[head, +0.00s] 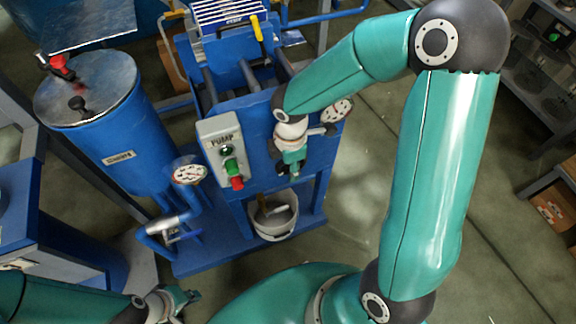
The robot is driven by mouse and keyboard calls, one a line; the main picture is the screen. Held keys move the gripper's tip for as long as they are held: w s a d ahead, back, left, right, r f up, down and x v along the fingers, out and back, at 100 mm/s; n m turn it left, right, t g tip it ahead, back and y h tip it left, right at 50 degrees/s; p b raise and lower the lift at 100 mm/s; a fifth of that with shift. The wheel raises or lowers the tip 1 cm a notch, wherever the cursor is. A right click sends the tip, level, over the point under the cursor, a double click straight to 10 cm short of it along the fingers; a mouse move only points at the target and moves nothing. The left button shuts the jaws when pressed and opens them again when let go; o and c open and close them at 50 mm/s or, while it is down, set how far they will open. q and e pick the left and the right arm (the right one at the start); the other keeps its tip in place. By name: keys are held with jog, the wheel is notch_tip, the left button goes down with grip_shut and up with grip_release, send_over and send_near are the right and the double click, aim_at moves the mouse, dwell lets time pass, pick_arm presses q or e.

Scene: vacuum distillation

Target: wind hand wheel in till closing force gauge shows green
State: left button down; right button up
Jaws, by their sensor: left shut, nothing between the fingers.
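My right gripper (291,168) points down in front of this panel, below and left of the gauge. Whether its fingers are open or shut is unclear. My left gripper (188,298) is shut and empty at the lower left, away from the press.
A grey pump box (221,150) with green and red buttons is left of my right gripper. A second dial (189,172) stands by the blue tank (122,140). A white bucket (273,217) is below. Open floor lies right of the press.

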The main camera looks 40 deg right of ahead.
grip_shut()
jog(key=shift+s+r+y+p, duration=0.1)
jog(key=shift+r+y+p, duration=0.3)
jog(key=shift+p, duration=0.7)
jog(key=shift+f+y+p, duration=0.2)
jog(key=shift+y+p, duration=0.1)
jog(key=shift+f, duration=0.1)
jog(key=shift+w, duration=0.2)
grip_release()
